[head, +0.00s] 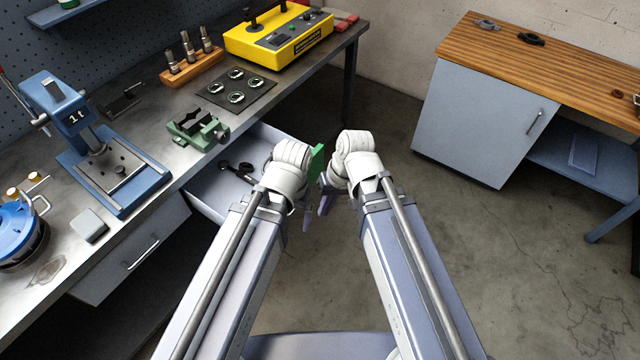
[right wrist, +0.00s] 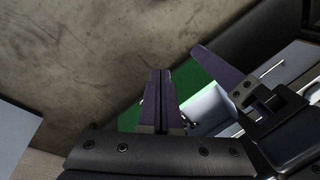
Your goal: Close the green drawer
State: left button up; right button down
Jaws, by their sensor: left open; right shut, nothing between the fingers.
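The green drawer stands open under the workbench. In the head view its green front (head: 318,158) shows in a narrow strip between my two wrists, and its grey tray (head: 207,190) extends out from the bench. The green front also shows in the right wrist view (right wrist: 190,84), behind the fingers. My right gripper (right wrist: 160,100) is shut and empty, its purple fingers together in front of the green face. My left gripper (head: 307,217) is open close beside it; one purple finger of it shows in the right wrist view. I cannot tell whether either gripper touches the drawer.
Dark tools (head: 237,170) lie in the open drawer. A closed grey drawer (head: 130,262) is to the left. The bench top holds a blue press (head: 115,170), a green vise (head: 197,130) and a yellow device (head: 278,40). A wooden-topped cabinet (head: 480,120) stands right, with clear floor between.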

jog(key=w+f+m+t+y+b, duration=0.15)
jog(key=w+f+y+b, duration=0.25)
jog(key=f+b, duration=0.55)
jog(key=m+t+y+b, duration=0.8)
jog(key=t+b, duration=0.2)
jog(key=b, duration=2.1)
send_near(311, 173)
jog(key=shift+g, duration=0.25)
jog(key=x, duration=0.7)
jog(key=shift+d, duration=0.1)
